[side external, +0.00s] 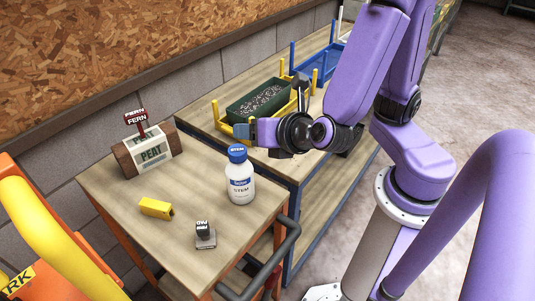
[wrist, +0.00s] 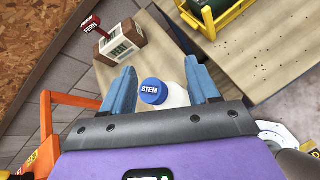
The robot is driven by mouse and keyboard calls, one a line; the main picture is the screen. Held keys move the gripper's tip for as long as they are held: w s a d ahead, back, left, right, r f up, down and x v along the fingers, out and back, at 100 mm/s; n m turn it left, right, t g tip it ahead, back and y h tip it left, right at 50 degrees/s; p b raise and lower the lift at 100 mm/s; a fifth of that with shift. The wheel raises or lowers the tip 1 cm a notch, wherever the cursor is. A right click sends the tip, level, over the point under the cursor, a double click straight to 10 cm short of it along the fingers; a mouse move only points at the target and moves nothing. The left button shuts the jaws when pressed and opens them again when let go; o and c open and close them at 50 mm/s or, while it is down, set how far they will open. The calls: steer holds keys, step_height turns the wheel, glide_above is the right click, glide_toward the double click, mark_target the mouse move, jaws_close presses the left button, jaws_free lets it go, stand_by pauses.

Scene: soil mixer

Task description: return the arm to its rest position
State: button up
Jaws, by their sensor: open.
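My gripper (side external: 250,132) is open, with its blue fingers near the bottle's cap in the side view. In the wrist view my gripper (wrist: 163,80) shows its two fingers spread wide. A white bottle labelled STEM (side external: 240,186) with a blue cap stands upright on the near wooden cart top (side external: 110,205). In the wrist view the STEM bottle (wrist: 175,95) shows between the fingers, apart from both. How high the fingers are above the bottle is hard to tell. No rest position is marked in either view.
A PEAT block (side external: 150,153) with a red FERN tag (side external: 136,118), a yellow block (side external: 156,208) and a small dark-topped stamp (side external: 204,235) sit on the cart. Behind are a green soil tray (side external: 258,104) in a yellow rack and a blue rack (side external: 318,60). A grey handle (side external: 270,265) edges the cart.

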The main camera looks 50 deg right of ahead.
steer(key=s+d+m+g+y, duration=0.1)
steer(key=s+d+m+g, duration=0.3)
steer(key=s+m, duration=0.3)
steer(key=s+d+m+g+y, duration=0.2)
steer(key=s+d+m+g, duration=0.1)
steer(key=s+m+g, duration=0.4)
steer(key=shift+s+d+f+m, duration=0.2)
steer(key=shift+s+d+m, duration=0.15)
steer(key=shift+m, duration=0.75)
